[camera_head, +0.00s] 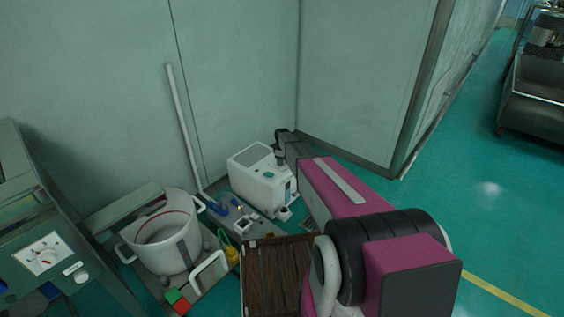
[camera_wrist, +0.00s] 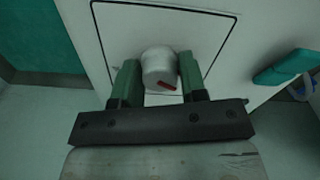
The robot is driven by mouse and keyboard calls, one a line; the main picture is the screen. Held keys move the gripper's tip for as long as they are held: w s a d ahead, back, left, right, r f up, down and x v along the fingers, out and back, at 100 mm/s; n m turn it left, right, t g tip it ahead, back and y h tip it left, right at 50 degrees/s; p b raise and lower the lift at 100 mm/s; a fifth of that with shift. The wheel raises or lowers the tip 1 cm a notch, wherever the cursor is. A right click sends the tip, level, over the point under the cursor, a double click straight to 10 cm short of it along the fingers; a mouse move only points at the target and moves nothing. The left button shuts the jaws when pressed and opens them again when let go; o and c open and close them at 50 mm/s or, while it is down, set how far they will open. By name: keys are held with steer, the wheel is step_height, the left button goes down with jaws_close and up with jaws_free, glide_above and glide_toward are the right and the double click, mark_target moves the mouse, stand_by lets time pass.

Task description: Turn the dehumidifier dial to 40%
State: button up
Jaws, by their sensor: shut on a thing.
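The dehumidifier is a white box (camera_head: 256,186) with a grey top grille, standing near the wall corner in the head view. In the wrist view its white panel (camera_wrist: 205,35) has a black outline. A round white dial (camera_wrist: 159,66) with a short red mark sticks out of this panel. My gripper (camera_wrist: 158,63) has its two green fingers on either side of the dial and is shut on it. In the head view my gripper (camera_head: 281,158) reaches the dehumidifier's top. The dial's scale and the 40% mark cannot be read.
A white pot (camera_head: 165,256) with handles stands left of the dehumidifier. A control panel with its own dial (camera_head: 42,255) is at the far left. A wooden crate (camera_head: 258,282), a white pole (camera_head: 183,125) and small items are close by. Open green floor lies right.

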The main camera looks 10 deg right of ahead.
steer(key=shift+n, duration=0.7)
steer(key=o, duration=0.9)
steer(key=shift+r, duration=0.15)
step_height(320, 180, up, 11)
steer(key=shift+f, duration=0.2)
steer(key=s+r+m, duration=0.4)
steer(key=s, duration=1.1)
steer(key=s+r+m, duration=0.4)
steer(key=s, duration=1.1)
steer(key=s+r+m, duration=0.5)
steer(key=s, duration=1)
steer(key=shift+a, duration=0.1)
